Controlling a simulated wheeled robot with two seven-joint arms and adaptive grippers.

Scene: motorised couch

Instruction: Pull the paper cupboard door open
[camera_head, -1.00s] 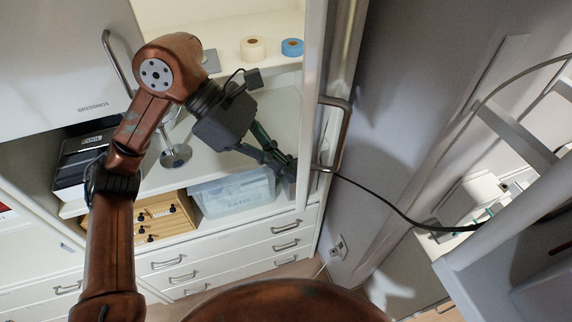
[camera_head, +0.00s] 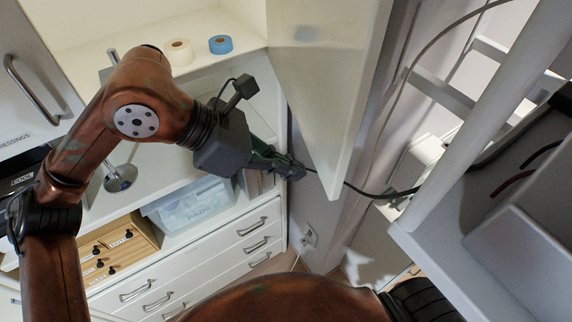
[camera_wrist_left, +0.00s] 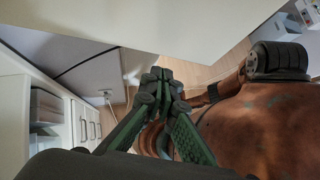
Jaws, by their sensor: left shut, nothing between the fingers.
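The cupboard door (camera_head: 325,75), a tall white panel, stands swung out from the open cupboard (camera_head: 180,95) in the head view. Its inner face shows; its handle is hidden on the far side. No paper label is readable on it. My left gripper (camera_head: 292,169) has its green fingers shut and empty, close to the door's lower edge on the cupboard side. I cannot tell whether they touch. In the left wrist view the shut fingertips (camera_wrist_left: 160,76) are below the white door panel (camera_wrist_left: 150,22). My right gripper is not in view.
Tape rolls (camera_head: 180,51) sit on the upper shelf. A clear bin (camera_head: 190,205) and a wooden drawer box (camera_head: 115,250) stand below, above white drawers (camera_head: 255,245). A dark cable (camera_head: 370,190) runs beyond the door. A cart with a white post (camera_head: 490,120) stands at right.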

